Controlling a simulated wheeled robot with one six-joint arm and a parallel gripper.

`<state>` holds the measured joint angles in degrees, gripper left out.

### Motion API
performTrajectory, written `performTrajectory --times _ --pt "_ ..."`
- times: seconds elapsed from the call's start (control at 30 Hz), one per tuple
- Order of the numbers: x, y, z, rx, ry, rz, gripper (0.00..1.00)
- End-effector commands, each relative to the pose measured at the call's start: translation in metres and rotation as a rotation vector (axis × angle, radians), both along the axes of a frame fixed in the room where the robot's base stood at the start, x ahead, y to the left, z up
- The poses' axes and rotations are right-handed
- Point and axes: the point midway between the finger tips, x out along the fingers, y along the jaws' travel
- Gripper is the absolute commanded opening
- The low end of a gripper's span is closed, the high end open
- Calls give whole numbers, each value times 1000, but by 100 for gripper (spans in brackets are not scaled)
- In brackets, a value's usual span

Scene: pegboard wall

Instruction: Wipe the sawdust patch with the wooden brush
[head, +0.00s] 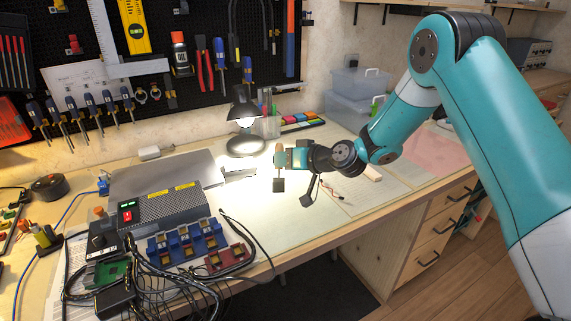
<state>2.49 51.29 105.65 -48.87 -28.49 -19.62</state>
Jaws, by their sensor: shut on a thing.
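My gripper (284,160) is above the middle of the workbench, pointing left. It is shut on what looks like the wooden brush (279,174). The brush hangs roughly upright, with a tan upper part at the jaws and a dark block at its lower end. The dark end is over the pale mat; I cannot tell whether it touches. I cannot make out the sawdust patch on the pale surface.
A power supply (165,208) with cables and small circuit boards crowds the left front of the bench (335,215). A desk lamp (246,145) stands behind my gripper. Clear storage boxes (352,104) are at the back right. A small wooden piece (373,173) lies right of my gripper.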

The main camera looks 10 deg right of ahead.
Motion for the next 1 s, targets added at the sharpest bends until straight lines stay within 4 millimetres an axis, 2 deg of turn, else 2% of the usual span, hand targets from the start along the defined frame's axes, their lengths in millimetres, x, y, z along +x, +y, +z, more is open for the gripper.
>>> performTrajectory --times 0.03,0.4,1.0 --pt "0 0 8 0 -1 1 1" --pt "0 5 38 -1 -1 5 1" --pt "0 5 39 -1 0 7 1"
